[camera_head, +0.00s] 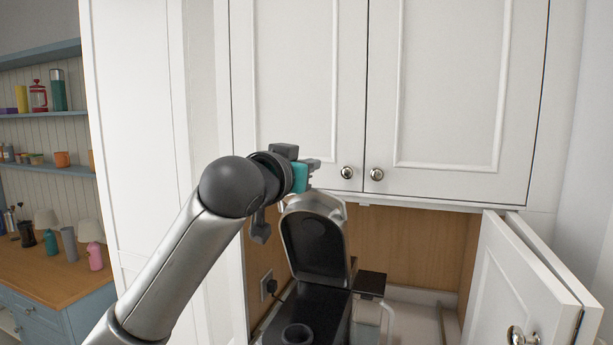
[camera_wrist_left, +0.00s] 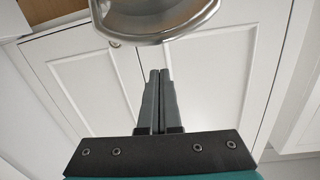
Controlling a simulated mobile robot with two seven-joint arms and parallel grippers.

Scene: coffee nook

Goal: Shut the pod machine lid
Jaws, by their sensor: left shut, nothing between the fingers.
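The pod machine (camera_head: 312,308) stands in the cabinet niche, black and grey, with a round opening on top. Its lid (camera_head: 316,245) is raised, standing nearly upright with its dark inner side toward the head camera. In the left wrist view the closed fingers (camera_wrist_left: 157,100) point toward the white cabinet doors, and the rounded metallic lid end (camera_wrist_left: 160,38) shows close by at the top. I cannot tell whether they touch. My right gripper is out of view.
White upper cabinet doors (camera_head: 450,90) with round knobs are shut right behind the gripper. An open white door (camera_head: 530,280) stands at the right. A clear water tank with a black top (camera_head: 370,283) sits right of the machine. Shelves and a wooden counter (camera_head: 45,270) are far left.

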